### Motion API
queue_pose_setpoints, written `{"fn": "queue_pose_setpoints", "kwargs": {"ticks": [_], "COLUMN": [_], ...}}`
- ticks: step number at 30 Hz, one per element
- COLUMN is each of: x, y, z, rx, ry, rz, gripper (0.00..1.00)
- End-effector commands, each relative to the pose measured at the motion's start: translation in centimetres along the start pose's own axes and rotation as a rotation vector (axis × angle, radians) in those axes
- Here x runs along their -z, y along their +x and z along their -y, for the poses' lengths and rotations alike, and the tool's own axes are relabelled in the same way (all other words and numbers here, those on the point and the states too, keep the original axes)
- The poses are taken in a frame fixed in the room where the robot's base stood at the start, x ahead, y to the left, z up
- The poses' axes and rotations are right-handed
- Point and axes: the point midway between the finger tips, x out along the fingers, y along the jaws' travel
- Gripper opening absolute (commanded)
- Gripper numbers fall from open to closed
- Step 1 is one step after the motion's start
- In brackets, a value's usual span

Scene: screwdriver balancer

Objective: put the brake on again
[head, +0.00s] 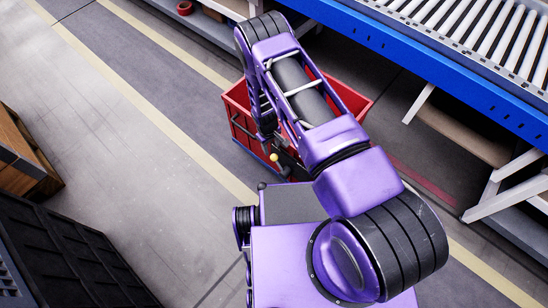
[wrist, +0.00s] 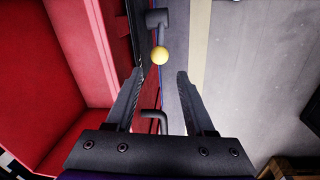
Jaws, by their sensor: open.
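A yellow ball knob (wrist: 159,55) sits on a short grey stem below a dark cylindrical pivot (wrist: 157,19) in the wrist view. It also shows small in the head view (head: 273,157), beside the red cart (head: 238,104). The cart's red side (wrist: 70,60) fills the left of the wrist view. My gripper (wrist: 161,72) is open and empty. Its fingertips point toward the knob, which appears in line with the gap between them; I cannot tell how far beyond the tips it is. In the head view my arm hides much of the cart.
A dark bent rod (wrist: 154,120) shows between the finger bases. A blue roller conveyor (head: 440,65) with white legs stands at the upper right. A black crate (head: 70,255) and a wooden box (head: 20,155) are at left. Floor left of the cart is clear.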

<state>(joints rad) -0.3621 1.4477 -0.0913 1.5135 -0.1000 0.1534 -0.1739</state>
Motion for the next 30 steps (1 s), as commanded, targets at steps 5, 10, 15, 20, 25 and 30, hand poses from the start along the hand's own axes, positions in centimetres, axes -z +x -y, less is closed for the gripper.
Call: {"fn": "queue_pose_setpoints", "kwargs": {"ticks": [5, 10, 15, 20, 25, 30], "x": [-0.1, -0.1, 0.0, 0.1, 0.1, 0.1], "y": [4.4, 7.7, 9.8, 10.6, 10.7, 10.7], "z": [0.0, 0.0, 0.0, -0.1, -0.1, -0.1], "rx": [0.000, 0.000, -0.001, -0.001, -0.001, -0.001], "ry": [0.002, 0.003, 0.002, 0.002, 0.002, 0.002], "rz": [0.001, 0.001, -0.001, -0.001, -0.001, -0.001], "gripper": [0.54, 0.54, 0.54, 0.54, 0.54, 0.43]}}
